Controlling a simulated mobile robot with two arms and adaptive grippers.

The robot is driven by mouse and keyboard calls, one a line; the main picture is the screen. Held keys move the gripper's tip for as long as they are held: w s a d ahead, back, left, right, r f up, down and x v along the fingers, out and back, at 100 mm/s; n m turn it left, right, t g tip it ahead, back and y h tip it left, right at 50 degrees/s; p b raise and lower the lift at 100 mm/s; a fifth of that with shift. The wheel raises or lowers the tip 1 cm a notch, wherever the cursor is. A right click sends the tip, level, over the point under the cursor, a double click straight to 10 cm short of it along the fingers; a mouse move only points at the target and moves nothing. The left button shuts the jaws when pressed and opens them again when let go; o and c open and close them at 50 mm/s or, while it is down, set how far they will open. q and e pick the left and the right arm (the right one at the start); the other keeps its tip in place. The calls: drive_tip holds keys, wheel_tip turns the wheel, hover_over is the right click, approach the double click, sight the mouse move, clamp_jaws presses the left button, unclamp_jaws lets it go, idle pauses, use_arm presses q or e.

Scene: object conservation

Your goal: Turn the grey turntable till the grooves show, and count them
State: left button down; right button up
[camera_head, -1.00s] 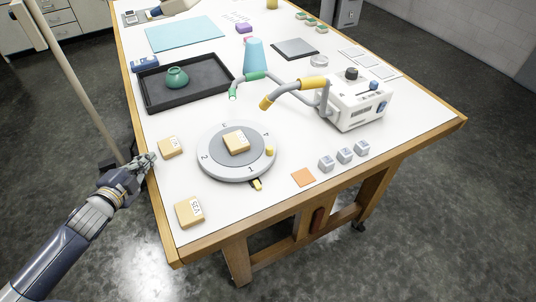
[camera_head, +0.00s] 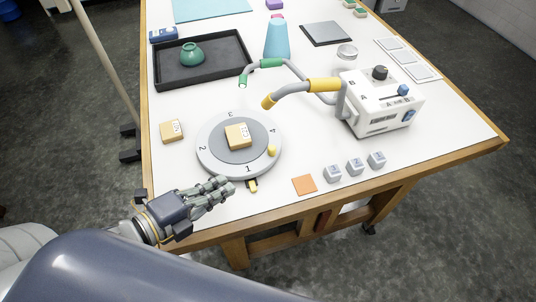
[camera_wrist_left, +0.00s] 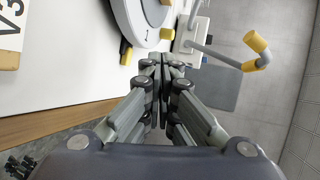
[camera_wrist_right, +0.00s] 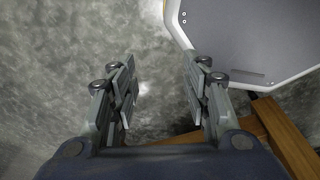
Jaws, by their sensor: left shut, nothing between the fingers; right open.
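The grey turntable (camera_head: 207,163) lies on the table with numbers 1 to 4 around its rim; 1 faces the front edge. A tan labelled block (camera_head: 238,135) sits on its middle. A yellow knob (camera_head: 271,151) stands on the rim, right of the 1. A yellow pointer (camera_head: 253,186) lies at its front. No grooves show. My left gripper (camera_head: 228,184) is shut and empty, just in front of the turntable and left of the pointer. In the left wrist view its fingertips (camera_wrist_left: 163,65) are apart from the turntable (camera_wrist_left: 128,12). My right gripper (camera_wrist_right: 155,82) is open and empty, over the floor.
Another tan block (camera_head: 172,131) lies left of the turntable. A labelled block (camera_wrist_left: 12,35) shows in the left wrist view. An orange square (camera_head: 304,185) and grey cubes (camera_head: 355,167) lie to the right. A white device (camera_head: 378,105) with bent tubes stands behind them.

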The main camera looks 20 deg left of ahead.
sight(264, 165)
use_arm(q)
drive_tip(key=x, duration=0.3)
drive_tip(key=shift+w+p, duration=0.15)
drive_tip(key=shift+p, duration=0.2)
drive_tip(key=p+x, duration=0.1)
drive_tip(key=x, duration=0.3)
drive_tip(key=shift+r, duration=0.1)
drive_tip(key=x, duration=0.1)
drive_tip(key=p+x, duration=0.1)
drive_tip(key=x, duration=0.2)
drive_tip(key=shift+w+d+r+p, duration=0.2)
drive_tip(key=shift+w+r+p, duration=0.05)
drive_tip(key=shift+w+p, duration=0.05)
drive_tip(key=shift+x, duration=0.8)
drive_tip(key=shift+r, duration=0.1)
use_arm(e)
drive_tip(key=r, duration=0.1)
drive_tip(key=s+r, duration=0.1)
drive_tip(key=r, duration=0.1)
drive_tip(key=shift+s+a+r, duration=0.35)
drive_tip(key=shift+a, duration=0.05)
use_arm(q)
drive_tip(key=shift+w, duration=0.1)
